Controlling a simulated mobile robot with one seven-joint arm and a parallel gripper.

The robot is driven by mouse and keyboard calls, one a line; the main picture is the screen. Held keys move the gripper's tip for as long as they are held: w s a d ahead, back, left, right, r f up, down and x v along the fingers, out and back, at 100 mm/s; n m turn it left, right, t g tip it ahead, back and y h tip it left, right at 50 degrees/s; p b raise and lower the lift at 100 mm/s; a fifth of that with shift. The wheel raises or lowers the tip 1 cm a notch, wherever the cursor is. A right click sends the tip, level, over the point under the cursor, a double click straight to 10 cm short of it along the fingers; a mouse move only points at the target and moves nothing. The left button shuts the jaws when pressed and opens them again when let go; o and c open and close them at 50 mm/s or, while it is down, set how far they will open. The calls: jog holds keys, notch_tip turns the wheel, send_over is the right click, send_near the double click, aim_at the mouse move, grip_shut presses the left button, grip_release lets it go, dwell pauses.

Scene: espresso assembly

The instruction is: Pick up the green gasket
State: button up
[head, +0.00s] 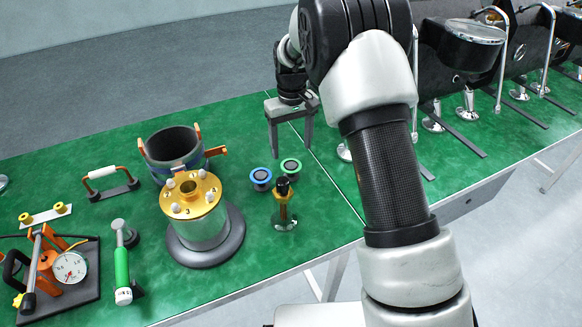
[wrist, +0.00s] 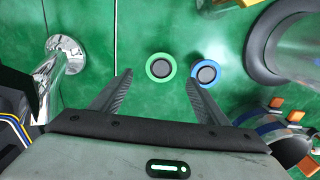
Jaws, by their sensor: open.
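The green gasket (head: 292,166) is a small green ring with a dark centre, lying flat on the green table. It also shows in the wrist view (wrist: 160,67), ahead of the fingertips and between their lines. A similar blue gasket (head: 260,176) lies close beside it, on its left in the head view and on its right in the wrist view (wrist: 205,72). My gripper (head: 290,150) is open and empty above the table, on the far side of the green gasket in the head view. In the wrist view both fingers (wrist: 160,78) are spread apart.
A gold-topped cylinder on a grey base (head: 200,215) and a gold tool with a black knob (head: 284,205) stand near the gaskets. A dark round container (head: 172,150) is behind the cylinder. A chrome post (wrist: 68,55) stands left in the wrist view.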

aim_at(291, 165)
jog(key=shift+s+f+b, duration=0.1)
jog(key=shift+f+b, duration=0.3)
jog(key=shift+f, duration=2.25)
jog(key=shift+f, duration=0.25)
jog(key=c, duration=1.1)
